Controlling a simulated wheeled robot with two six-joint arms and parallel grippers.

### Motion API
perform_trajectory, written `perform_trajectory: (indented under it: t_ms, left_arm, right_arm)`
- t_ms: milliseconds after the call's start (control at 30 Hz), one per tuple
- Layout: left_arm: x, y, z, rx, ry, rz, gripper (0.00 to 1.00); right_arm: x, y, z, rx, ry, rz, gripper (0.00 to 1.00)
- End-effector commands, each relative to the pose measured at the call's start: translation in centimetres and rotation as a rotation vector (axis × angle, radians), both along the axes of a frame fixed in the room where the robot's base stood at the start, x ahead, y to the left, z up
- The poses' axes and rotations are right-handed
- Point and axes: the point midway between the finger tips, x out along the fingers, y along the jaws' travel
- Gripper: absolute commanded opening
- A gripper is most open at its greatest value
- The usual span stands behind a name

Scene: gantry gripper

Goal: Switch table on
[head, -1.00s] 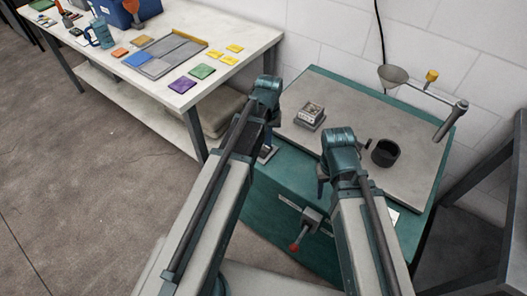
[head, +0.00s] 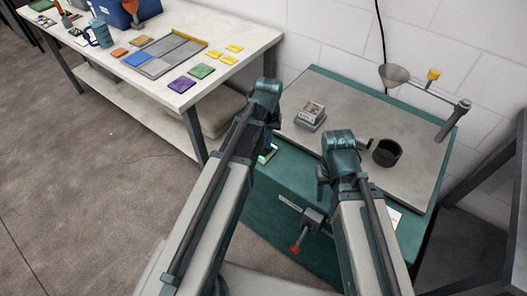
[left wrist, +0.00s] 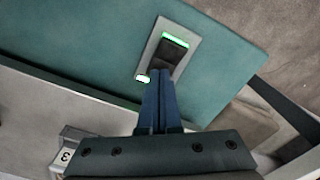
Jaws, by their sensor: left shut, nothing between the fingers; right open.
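The teal machine table (head: 285,225) has a grey top plate. Its switch (head: 268,153) is on the front face, partly hidden by my left arm, with a green glow. In the left wrist view the switch (left wrist: 169,52) is a dark rocker in a grey plate, with a lit green strip along one end and a small bright light at a lower corner. My left gripper (left wrist: 160,78) is shut and empty, its fingertips at the rocker's lower end; it also shows in the head view (head: 270,138). My right gripper (head: 322,190) is open and empty, above the table's front edge.
On the plate are a small square block (head: 311,114) and a black cup (head: 386,152). A funnel on an arm (head: 394,75) stands at the back. A red-knobbed lever (head: 296,248) juts from the front. A white workbench (head: 262,42) with coloured tiles stands left.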

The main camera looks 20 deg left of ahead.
Motion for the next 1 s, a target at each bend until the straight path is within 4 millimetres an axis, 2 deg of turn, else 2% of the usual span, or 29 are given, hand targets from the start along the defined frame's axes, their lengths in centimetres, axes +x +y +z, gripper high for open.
perform_trajectory:
  t_ms: [267,1000]
  left_arm:
    - [0.0,0.0,1.1,0.000,0.000,0.000,0.00]
    - [0.0,0.0,6.8,0.000,0.000,0.000,0.00]
  right_arm:
    - [0.0,0.0,1.1,0.000,0.000,0.000,0.50]
    - [0.0,0.0,6.8,0.000,0.000,-0.001,0.50]
